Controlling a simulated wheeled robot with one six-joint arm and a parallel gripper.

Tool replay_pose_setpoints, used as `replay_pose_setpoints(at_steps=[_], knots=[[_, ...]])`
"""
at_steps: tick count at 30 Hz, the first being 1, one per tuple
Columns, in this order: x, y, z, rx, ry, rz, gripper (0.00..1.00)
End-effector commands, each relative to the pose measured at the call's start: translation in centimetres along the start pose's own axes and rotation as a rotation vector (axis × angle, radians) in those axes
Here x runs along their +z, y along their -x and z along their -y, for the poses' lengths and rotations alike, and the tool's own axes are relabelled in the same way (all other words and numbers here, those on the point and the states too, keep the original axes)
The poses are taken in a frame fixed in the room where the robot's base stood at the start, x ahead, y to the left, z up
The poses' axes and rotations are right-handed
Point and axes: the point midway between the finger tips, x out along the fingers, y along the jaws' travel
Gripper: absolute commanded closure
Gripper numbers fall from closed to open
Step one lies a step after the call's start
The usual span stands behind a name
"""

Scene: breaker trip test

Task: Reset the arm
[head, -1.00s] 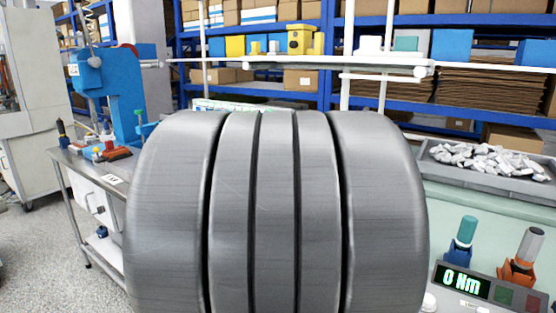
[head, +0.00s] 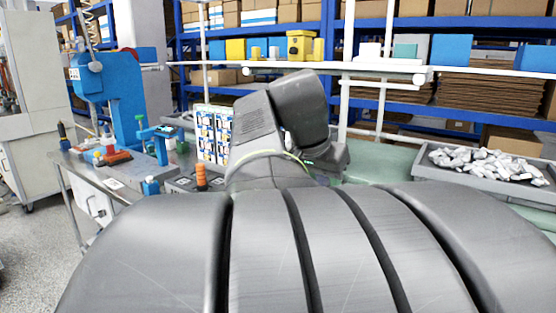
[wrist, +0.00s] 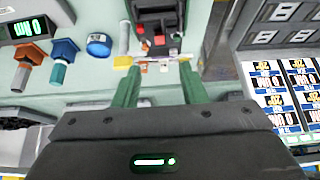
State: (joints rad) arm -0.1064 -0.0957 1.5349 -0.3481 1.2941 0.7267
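My gripper (wrist: 160,75) shows in the wrist view with two green fingers spread apart and nothing clearly held between them. Just past the fingertips is a dark device with red parts (wrist: 158,38), which looks like a breaker on a pale green surface. A narrow strip with yellow ends (wrist: 152,60) lies across near the fingertips; I cannot tell whether they touch it. In the head view, my grey arm links fill the middle and lower part, and my gripper is hidden.
In the wrist view, a lit display (wrist: 28,27), orange (wrist: 24,52) and blue (wrist: 63,52) tools and a blue round part (wrist: 99,45) are at left; label cards (wrist: 270,90) are at right. The head view shows a blue press (head: 122,95) and parts tray (head: 440,168).

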Motion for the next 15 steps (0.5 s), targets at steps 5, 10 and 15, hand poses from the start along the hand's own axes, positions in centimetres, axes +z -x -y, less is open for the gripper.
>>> replay_pose_setpoints(at_steps=[5, 10, 15], knots=[[0.2, 1.5, 0.0, 0.003, 0.0, 0.005, 0.62], [0.2, -2.2, -0.1, 0.005, -0.001, 0.004, 0.62], [0.2, -5.6, -0.1, 0.003, -0.001, 0.004, 0.62]])
